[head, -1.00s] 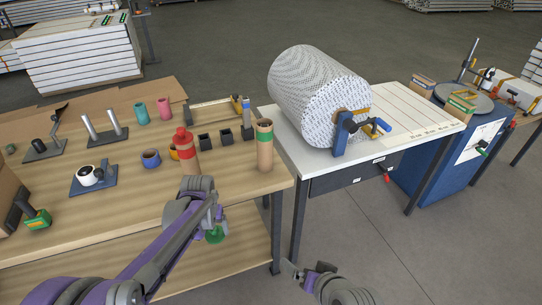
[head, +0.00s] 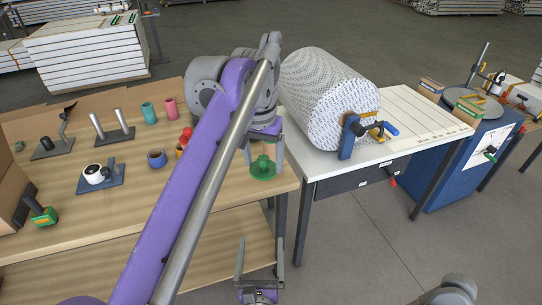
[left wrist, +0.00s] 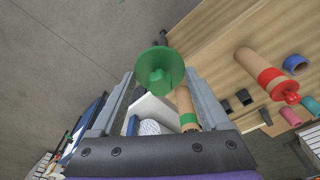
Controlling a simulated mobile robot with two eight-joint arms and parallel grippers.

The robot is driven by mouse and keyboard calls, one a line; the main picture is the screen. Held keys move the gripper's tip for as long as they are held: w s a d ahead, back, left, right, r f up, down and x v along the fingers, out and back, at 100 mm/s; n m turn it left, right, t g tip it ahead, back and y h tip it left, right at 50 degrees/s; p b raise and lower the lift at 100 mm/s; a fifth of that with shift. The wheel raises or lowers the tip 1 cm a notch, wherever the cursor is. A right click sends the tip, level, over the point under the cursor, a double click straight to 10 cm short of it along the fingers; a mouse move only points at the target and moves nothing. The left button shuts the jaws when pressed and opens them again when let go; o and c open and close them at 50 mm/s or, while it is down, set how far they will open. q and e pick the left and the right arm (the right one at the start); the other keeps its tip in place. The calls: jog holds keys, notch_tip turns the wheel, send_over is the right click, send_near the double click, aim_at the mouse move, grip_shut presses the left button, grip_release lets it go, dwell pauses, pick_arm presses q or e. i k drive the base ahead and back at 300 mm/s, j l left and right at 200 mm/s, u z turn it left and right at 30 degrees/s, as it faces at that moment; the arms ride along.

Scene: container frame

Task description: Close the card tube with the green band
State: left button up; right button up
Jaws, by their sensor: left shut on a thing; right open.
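My left gripper (head: 264,160) is shut on a green cap (head: 263,168), a flanged plug, held above the right end of the workbench. In the left wrist view the cap (left wrist: 158,68) sits between the fingertips (left wrist: 160,78). In the head view the tube is hidden behind my left arm and the cap. My right gripper (head: 260,244) is open and empty, low in front of the bench's lower shelf.
A red-banded tube (left wrist: 261,67) with a red cap stands nearby. Black blocks (left wrist: 243,97), a blue ring (head: 157,158), a teal cup (head: 149,112) and a pink cup (head: 170,107) share the workbench (head: 120,220). A white table (head: 400,125) with a large roll (head: 325,95) adjoins on the right.

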aim_at(269, 147)
jog(key=i+l, duration=0.1)
jog(key=i, duration=0.9)
